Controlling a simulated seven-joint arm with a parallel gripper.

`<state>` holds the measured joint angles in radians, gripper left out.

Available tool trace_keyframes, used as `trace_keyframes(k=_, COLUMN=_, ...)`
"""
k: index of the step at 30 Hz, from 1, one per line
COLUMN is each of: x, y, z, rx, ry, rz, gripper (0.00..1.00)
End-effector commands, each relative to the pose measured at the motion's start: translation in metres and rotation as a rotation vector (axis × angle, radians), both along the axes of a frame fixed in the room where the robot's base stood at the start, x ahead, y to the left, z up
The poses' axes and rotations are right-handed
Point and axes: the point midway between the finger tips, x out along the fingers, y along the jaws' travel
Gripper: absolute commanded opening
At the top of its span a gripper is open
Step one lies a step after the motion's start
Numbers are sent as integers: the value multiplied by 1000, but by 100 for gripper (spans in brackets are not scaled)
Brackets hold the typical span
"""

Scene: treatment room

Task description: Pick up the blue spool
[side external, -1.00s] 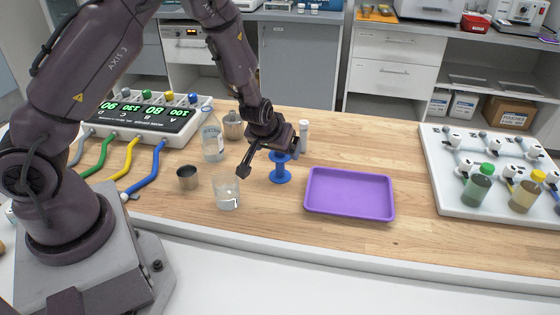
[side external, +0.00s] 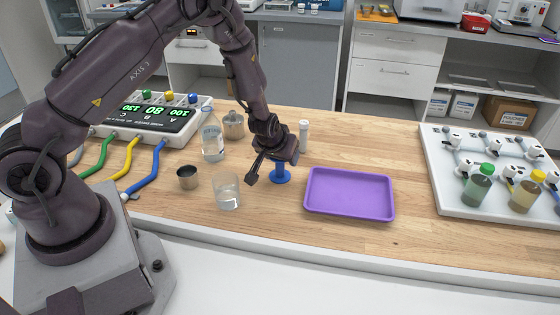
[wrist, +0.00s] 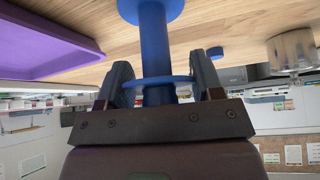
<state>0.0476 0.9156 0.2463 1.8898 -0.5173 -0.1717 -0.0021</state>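The blue spool (side external: 281,175) stands upright on the wooden table, left of the purple tray. My gripper (side external: 268,166) is down at the spool and covers its upper part in the side view. In the wrist view, the spool (wrist: 155,45) lies between the two fingers of my gripper (wrist: 163,64). The fingers are apart, with a visible gap on each side of the spool's stem. A thin flange of the spool reaches close to both fingers; I cannot tell if it touches them.
The purple tray (side external: 349,194) is right of the spool. A white-capped tube (side external: 303,136) stands close behind my gripper.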

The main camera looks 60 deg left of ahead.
Motion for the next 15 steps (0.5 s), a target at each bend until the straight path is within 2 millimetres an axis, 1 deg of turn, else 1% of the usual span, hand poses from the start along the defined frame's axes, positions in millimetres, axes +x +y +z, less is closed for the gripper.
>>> trace_keyframes(k=10, x=0, y=0, z=3, rx=1, ry=-1, rz=0, gripper=37)
trace_keyframes(k=14, x=1, y=-1, z=12, rx=1, ry=-2, rz=-1, gripper=37)
trace_keyframes(k=15, x=1, y=-1, z=17, rx=2, ry=-2, rz=-2, gripper=37)
